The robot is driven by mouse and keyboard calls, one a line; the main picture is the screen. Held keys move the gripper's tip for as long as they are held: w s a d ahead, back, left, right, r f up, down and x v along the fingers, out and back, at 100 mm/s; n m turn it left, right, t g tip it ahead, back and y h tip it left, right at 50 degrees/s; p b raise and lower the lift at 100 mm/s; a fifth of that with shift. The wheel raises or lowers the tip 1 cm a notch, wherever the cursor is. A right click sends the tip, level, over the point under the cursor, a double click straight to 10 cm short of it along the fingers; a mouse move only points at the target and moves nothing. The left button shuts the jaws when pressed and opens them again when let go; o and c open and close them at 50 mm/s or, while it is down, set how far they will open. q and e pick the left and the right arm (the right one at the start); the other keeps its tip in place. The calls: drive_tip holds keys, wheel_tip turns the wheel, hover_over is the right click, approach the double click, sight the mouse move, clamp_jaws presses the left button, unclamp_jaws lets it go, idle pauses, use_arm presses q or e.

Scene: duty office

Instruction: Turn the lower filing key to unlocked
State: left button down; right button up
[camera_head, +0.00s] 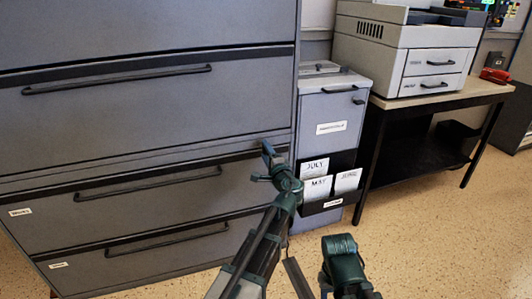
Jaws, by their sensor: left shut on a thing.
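The grey filing cabinet (120,105) fills the left of the head view, with its wide drawers closed. My left gripper (266,150) is at the cabinet's right front edge, level with the top of a lower drawer (120,210). It is shut at the place of the lower filing key. The key itself is hidden by the gripper, so its angle cannot be told. Of my right arm only a dark green link shows at the bottom; its gripper is not seen.
A narrow grey cabinet (335,105) with a black holder of month cards (318,187) stands just right of my left gripper. A printer (405,50) and a red object (495,76) sit on a table (440,95) at the right. Speckled floor (430,230) is clear at lower right.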

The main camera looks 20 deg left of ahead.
use_arm(q)
drive_tip(key=shift+s+n, duration=0.1)
drive_tip(key=shift+n, duration=0.2)
idle(0.4)
drive_tip(key=shift+c, duration=1.4)
unclamp_jaws()
drive_tip(key=v, duration=1.3)
drive_tip(key=shift+s+d, duration=0.3)
